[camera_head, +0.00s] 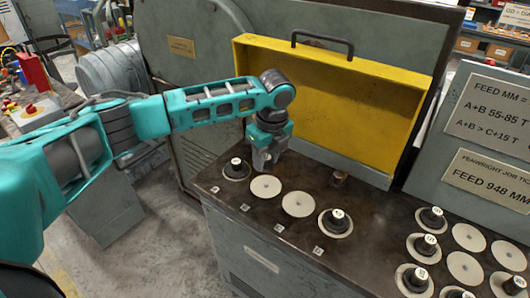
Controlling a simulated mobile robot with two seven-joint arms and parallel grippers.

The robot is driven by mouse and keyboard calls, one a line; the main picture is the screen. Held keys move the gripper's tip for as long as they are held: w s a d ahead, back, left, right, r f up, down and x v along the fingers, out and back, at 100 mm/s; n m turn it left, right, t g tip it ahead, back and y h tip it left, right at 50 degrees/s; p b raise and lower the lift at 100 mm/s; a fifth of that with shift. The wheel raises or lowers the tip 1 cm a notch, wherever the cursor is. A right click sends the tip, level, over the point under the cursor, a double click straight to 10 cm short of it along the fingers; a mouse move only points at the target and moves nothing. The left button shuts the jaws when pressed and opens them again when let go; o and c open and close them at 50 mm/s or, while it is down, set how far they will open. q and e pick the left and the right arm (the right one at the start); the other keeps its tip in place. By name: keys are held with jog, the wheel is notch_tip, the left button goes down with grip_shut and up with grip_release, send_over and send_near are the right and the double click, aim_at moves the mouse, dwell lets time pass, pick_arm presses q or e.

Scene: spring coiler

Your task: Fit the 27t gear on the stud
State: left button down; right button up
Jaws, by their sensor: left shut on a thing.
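My left gripper (266,164) points down over the back left of the dark bench top (370,240). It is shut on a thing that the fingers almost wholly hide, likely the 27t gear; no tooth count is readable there. A bare pale disc (265,187) lies just in front of the gripper, and another pale disc (298,204) lies to its right. A black-knobbed piece (236,168) stands on a pale disc just left of the gripper. A short brownish stud (339,180) stands by the yellow panel, to the right of the gripper. My right gripper is out of view.
Another black-knobbed piece (337,219) stands at the front middle. Several more stand at the right, among bare discs. A yellow guard (345,100) with a black handle (322,42) rises behind the bench. A grey sign panel (480,130) stands at the right.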

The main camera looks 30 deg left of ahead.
aim_at(264, 185)
pick_arm(q)
jog(key=shift+f, duration=0.7)
notch_tip(264, 185, down, 3)
jog(key=b, duration=0.2)
jog(key=shift+b, duration=0.4)
jog(key=shift+f+p, duration=0.1)
jog(key=shift+p, duration=0.2)
jog(key=shift+f, duration=0.4)
jog(key=shift+p, duration=0.65)
jog(key=shift+f, duration=0.6)
dwell(0.4)
jog(key=c, duration=0.7)
grip_release()
jog(key=shift+o, duration=0.2)
